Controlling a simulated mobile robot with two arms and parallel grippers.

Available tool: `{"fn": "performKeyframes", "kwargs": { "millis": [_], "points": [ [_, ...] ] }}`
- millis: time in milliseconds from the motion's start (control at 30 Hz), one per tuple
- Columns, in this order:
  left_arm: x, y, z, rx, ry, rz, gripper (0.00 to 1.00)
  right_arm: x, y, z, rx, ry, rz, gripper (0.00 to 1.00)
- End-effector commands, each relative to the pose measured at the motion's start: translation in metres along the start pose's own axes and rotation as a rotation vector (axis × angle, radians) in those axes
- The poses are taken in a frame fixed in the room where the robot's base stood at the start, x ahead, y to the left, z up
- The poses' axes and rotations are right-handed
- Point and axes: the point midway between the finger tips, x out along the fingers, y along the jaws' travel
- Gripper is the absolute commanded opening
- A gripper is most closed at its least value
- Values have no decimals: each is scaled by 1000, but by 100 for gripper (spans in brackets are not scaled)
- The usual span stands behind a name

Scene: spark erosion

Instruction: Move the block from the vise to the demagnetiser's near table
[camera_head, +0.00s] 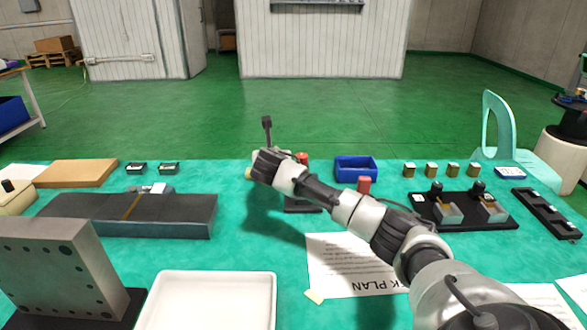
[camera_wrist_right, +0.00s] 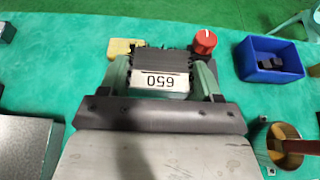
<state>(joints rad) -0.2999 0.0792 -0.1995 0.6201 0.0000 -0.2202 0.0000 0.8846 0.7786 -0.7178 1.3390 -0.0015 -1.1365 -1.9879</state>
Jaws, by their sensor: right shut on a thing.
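My right gripper (camera_wrist_right: 162,78) shows in the right wrist view, its two green fingers shut on a dark block (camera_wrist_right: 160,80) with a white label reading 650, upside down in that view. In the head view my right arm reaches in from the lower right to the middle of the bench. Its wrist hides the gripper and the block there. A long dark slab (camera_head: 180,212) with a brass strip across it, apparently the demagnetiser, lies to the left of the arm. I cannot clearly make out the vise. My left gripper is not in view.
A red knob (camera_wrist_right: 204,42) is beyond the block, with a blue bin (camera_head: 356,168) to its right. A white tray (camera_head: 210,285) and an upright drilled plate (camera_head: 62,270) stand in front of the slab. A paper sheet (camera_head: 335,265) lies under the arm.

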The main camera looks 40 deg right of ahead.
Motion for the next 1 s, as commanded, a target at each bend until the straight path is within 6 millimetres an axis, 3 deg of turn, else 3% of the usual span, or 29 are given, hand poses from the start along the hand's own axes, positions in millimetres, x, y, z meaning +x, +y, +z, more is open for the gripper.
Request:
{"fn": "performKeyframes", "kwargs": {
  "millis": [133, 400, 633, 767, 1000],
  "points": [
    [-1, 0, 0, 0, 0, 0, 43, -6, 22, 15, 4, -3, 2, 22],
    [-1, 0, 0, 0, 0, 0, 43, -8, 36, 22, 1, -3, 0, 22],
    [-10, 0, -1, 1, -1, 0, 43, -26, 49, 6, -24, -1, 57, 22],
    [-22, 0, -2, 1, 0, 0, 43, -62, 68, -24, -66, 3, 160, 22],
    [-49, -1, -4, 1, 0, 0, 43, -167, 90, -83, -159, 3, 392, 22]
  ]
}}
